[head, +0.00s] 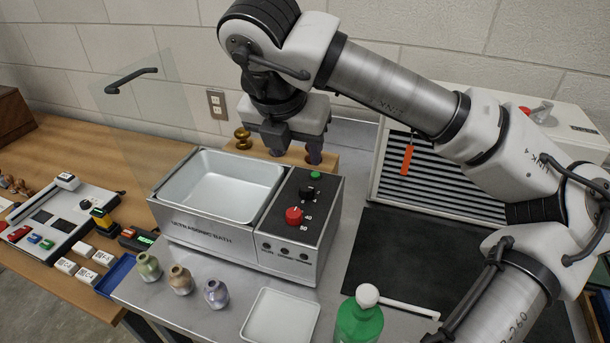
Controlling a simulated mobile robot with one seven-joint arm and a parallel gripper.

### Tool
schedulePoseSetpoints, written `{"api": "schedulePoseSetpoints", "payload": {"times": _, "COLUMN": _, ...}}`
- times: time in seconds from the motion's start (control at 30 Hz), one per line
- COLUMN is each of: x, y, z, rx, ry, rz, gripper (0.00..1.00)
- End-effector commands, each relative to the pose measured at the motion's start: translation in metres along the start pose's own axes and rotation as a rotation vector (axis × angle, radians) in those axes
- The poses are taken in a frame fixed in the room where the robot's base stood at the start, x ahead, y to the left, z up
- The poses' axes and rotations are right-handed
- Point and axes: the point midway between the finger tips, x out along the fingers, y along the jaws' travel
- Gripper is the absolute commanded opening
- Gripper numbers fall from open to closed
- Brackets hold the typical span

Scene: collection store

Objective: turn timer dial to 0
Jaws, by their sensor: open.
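The ultrasonic bath (210,236) stands on the metal bench with an open, empty-looking basin. Its dark control panel carries a red dial (294,216), a black knob (307,192) behind it and a green button (315,175) at the back. I cannot read which control is labelled timer, nor where either pointer stands. My gripper (294,154) is open, pointing down near the back edge of the panel, beyond the dials and apart from them. Nothing shows between its fingers.
A brass knob (242,137) stands behind the bath. Small bottles (180,279), a white tray (281,318) and a green bottle (360,317) stand in front. A black mat (410,254) and slatted unit (440,178) lie right. A clear panel (145,115) rises at left.

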Motion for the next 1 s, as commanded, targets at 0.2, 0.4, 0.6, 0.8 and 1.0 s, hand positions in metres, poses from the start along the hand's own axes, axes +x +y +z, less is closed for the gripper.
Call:
{"api": "schedulePoseSetpoints", "payload": {"times": 0.2, "x": 0.043, "y": 0.0, "z": 0.0, "rx": -0.002, "ry": 0.007, "rz": 0.002, "gripper": 0.48}}
{"api": "schedulePoseSetpoints", "payload": {"times": 0.4, "x": 0.084, "y": 0.0, "z": 0.0, "rx": 0.0, "ry": 0.005, "rz": 0.003, "gripper": 0.48}}
{"api": "schedulePoseSetpoints", "payload": {"times": 0.6, "x": 0.111, "y": 0.0, "z": 0.0, "rx": -0.001, "ry": 0.003, "rz": 0.002, "gripper": 0.48}}
{"api": "schedulePoseSetpoints", "payload": {"times": 0.8, "x": 0.121, "y": 0.0, "z": -0.001, "rx": -0.002, "ry": 0.001, "rz": 0.002, "gripper": 0.48}}
{"api": "schedulePoseSetpoints", "payload": {"times": 1.0, "x": 0.121, "y": 0.0, "z": -0.001, "rx": -0.002, "ry": 0.001, "rz": 0.002, "gripper": 0.48}}
